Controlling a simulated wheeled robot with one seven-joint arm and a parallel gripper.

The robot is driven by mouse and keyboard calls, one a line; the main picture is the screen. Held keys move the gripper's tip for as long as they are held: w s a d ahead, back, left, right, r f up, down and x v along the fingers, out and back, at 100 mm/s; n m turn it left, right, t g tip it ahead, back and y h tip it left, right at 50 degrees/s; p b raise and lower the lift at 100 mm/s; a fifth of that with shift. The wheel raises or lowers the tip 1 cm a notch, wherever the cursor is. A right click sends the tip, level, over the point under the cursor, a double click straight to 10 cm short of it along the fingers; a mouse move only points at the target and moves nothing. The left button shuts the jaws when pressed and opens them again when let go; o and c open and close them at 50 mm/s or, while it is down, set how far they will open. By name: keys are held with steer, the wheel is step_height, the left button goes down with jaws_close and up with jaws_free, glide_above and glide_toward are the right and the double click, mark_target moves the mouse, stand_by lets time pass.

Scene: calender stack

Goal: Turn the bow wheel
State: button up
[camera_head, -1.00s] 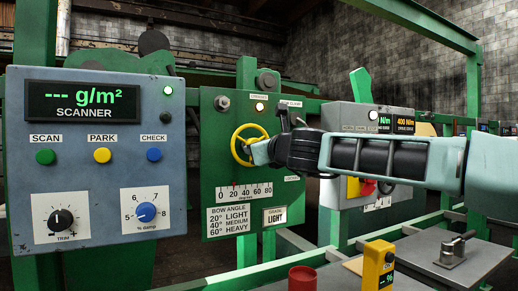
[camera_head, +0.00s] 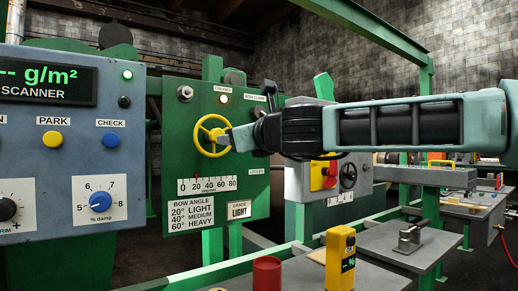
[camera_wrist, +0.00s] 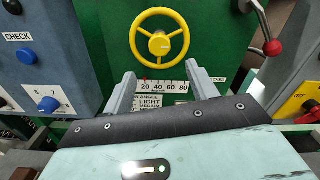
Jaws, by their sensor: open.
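The bow wheel (camera_head: 199,140) is a yellow three-spoked handwheel on a green panel (camera_head: 178,100). It also shows in the wrist view (camera_wrist: 160,10), its whole rim and hub visible at the top. My gripper (camera_head: 226,138) is open and faces the panel, its tip overlapping the wheel's right side in the head view. In the wrist view its two grey fingers (camera_wrist: 162,84) stand apart, empty, below the wheel to either side. I cannot tell whether they touch it. The degree scale (camera_head: 215,184) below the wheel has a red pointer at about 20.
The bow clamp lever (camera_wrist: 258,18), with a red ball (camera_wrist: 273,47), is right of the wheel. The scanner panel (camera_head: 55,150) stands left. A grey box with a red switch (camera_head: 320,176) stands right. A yellow gauge (camera_head: 340,258) and red cylinder (camera_head: 267,273) are in front.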

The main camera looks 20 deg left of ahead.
steer(key=b+v, duration=0.2)
steer(key=v, duration=0.6)
steer(key=shift+s, duration=0.2)
steer(key=shift+d, duration=0.15)
steer(key=s+d+f+n+g+h, duration=0.1)
steer(key=s+f+n+g, duration=0.1)
steer(key=s+f+n, duration=0.3)
steer(key=s+d+f+n+g+h, duration=0.1)
steer(key=s+f+n, duration=0.4)
steer(key=f, duration=0.8)
steer(key=s+f+n+g+h, duration=0.2)
steer(key=s+f+n+g, duration=0.3)
steer(key=f+n, duration=0.4)
steer(key=shift+s+d+f+h, duration=0.2)
steer(key=shift+s+d+h, duration=0.2)
steer(key=shift+s, duration=0.2)
steer(key=s+d+f+n+g+h, duration=0.1)
steer(key=s+d+f+n+h, duration=0.25)
steer(key=d, duration=0.55)
steer(key=s+d+f+n+g+h, duration=0.1)
steer(key=s+d+f+n+h, duration=0.1)
steer(key=s+d+f+n, duration=0.45)
steer(key=s+d+f+n+g+h, duration=0.2)
steer(key=d+f+h, duration=0.1)
steer(key=d, duration=0.7)
step_height(320, 180, up, 26)
steer(key=p, duration=2.6)
